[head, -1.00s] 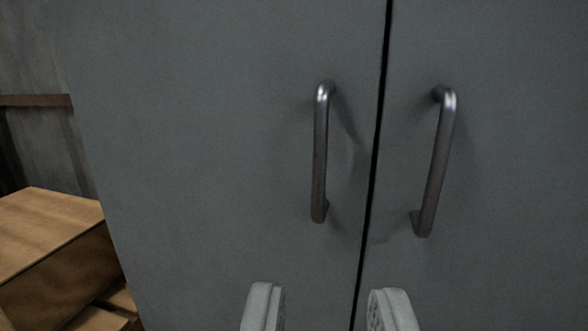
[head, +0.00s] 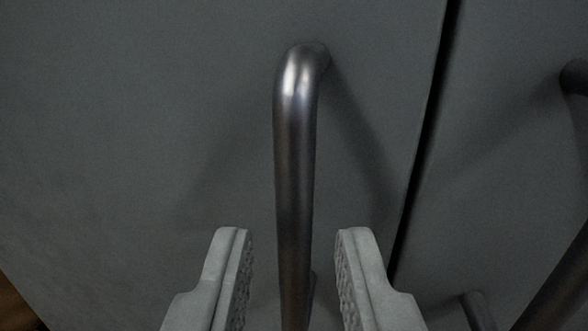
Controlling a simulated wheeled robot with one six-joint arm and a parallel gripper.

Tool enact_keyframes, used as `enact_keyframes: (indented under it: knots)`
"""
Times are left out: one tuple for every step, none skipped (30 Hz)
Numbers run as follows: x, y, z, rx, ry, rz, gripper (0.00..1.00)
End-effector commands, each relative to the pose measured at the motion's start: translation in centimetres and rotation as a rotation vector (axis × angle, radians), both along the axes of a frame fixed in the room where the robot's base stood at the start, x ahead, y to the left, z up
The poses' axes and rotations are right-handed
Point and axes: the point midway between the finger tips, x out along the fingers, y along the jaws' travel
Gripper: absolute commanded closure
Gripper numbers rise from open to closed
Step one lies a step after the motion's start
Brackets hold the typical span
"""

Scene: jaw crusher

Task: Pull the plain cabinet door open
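Two plain grey cabinet doors fill the head view, the left door (head: 140,130) and the right door (head: 510,130), with a dark narrow gap between them. Both look shut. The left door has an upright metal bar handle (head: 295,180). My gripper (head: 293,245) is open, with one finger on each side of this handle. There is visible space between each finger and the bar. The lower end of the handle is partly out of sight at the bottom of the picture. The right door's handle (head: 556,285) is only partly in view at the right edge.
A small piece of a brown wooden thing (head: 15,305) shows at the bottom left corner, beyond the left door's edge. The door face around the left handle is clear. The right handle stands to the right of my gripper.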

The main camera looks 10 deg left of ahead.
Motion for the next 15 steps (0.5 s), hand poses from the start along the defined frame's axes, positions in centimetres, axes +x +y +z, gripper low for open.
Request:
enact_keyframes:
  knots:
    - [0.7, 0.1, 0.0, 0.0, 0.0, -0.001, 0.74]
    - [1.1, 0.1, 0.0, 0.0, 0.0, -0.001, 0.74]
    - [1.5, 0.2, 0.0, 0.0, 0.0, -0.001, 0.74]
    - [1.7, 0.2, -0.1, 0.0, 0.0, -0.001, 0.74]
    - [2.0, 0.3, 0.0, -0.001, 0.0, -0.001, 0.74]
    - [2.2, 0.3, 0.0, -0.001, -0.001, -0.001, 0.74]
    - [2.4, 0.4, 0.0, -0.001, -0.001, -0.001, 0.74]
    - [2.5, 0.4, 0.1, -0.001, -0.001, -0.001, 0.74]
    - [2.7, 0.4, 0.1, -0.001, -0.001, 0.0, 0.74]
    - [2.7, 0.4, 0.1, -0.001, -0.001, 0.0, 0.74]
    - [2.8, 0.4, 0.0, -0.001, -0.001, 0.0, 0.74]
    - [2.8, 0.4, 0.0, -0.001, -0.001, 0.0, 0.74]
    - [2.8, 0.4, 0.0, -0.001, -0.001, 0.0, 0.74]
    - [2.8, 0.4, 0.0, -0.001, -0.001, 0.0, 0.74]
    - [2.8, 0.4, 0.0, -0.001, -0.001, 0.0, 0.74]
